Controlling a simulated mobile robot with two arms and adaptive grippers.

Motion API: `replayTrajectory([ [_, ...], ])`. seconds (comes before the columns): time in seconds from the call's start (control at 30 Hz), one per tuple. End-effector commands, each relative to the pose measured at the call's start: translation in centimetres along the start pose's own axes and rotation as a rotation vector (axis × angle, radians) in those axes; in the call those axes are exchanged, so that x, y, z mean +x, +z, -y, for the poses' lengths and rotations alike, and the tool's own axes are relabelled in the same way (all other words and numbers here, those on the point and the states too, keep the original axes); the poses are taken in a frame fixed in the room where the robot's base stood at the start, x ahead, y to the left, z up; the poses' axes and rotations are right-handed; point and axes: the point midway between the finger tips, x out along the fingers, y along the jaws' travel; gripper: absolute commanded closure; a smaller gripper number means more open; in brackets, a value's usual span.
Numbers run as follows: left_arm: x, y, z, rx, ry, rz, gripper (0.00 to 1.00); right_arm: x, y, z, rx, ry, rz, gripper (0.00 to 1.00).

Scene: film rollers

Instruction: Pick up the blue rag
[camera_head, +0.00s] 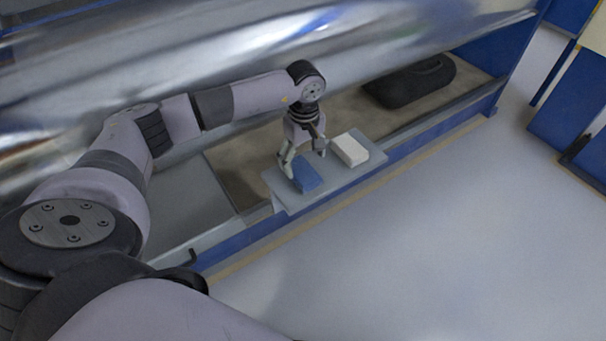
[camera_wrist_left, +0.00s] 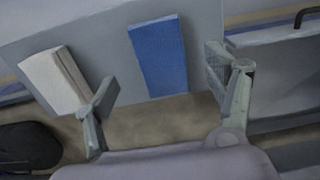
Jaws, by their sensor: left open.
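The blue rag (camera_head: 306,174) is a flat folded block lying on a small grey shelf (camera_head: 290,201) in the head view. It also shows in the left wrist view (camera_wrist_left: 160,56), in the gap between the finger directions and beyond the fingertips. My left gripper (camera_head: 303,161) points down just above the rag, open and empty. In the left wrist view its fingers (camera_wrist_left: 160,88) are spread wide, with the rag nearer the right finger. The near finger covers part of the rag's left side in the head view. My right gripper is not in view.
A white folded cloth or block (camera_head: 350,150) lies on the same shelf, right of the rag and close to my left gripper. A large shiny metal roller (camera_head: 400,40) runs behind and above. A black bag-like object (camera_head: 410,82) lies farther right. Open floor (camera_head: 430,240) is in front.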

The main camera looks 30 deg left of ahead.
Motion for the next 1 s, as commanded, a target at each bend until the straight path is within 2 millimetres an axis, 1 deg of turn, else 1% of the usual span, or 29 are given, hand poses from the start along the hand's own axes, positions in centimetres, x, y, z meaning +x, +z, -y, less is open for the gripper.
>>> replayTrajectory([
  [0.17,1.3,-0.1,0.1,0.0,-0.003,0.001,0.22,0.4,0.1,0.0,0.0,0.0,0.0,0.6],
  [0.33,4.0,-0.5,0.0,0.0,-0.004,0.002,0.22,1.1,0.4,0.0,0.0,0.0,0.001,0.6],
  [0.4,4.8,-0.5,0.0,0.0,-0.003,0.002,0.22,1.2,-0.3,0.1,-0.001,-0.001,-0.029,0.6],
  [0.5,5.4,-0.5,0.0,0.0,-0.002,0.002,0.22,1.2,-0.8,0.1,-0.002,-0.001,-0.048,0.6],
  [0.67,5.3,-0.5,0.0,0.0,-0.001,0.001,0.22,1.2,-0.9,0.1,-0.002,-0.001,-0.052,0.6],
  [0.77,5.3,-0.5,0.0,0.0,-0.001,0.001,0.28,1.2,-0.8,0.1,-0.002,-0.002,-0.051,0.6],
  [1.0,5.3,-0.5,0.0,0.0,-0.001,0.001,0.44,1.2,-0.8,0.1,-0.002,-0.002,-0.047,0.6],
])
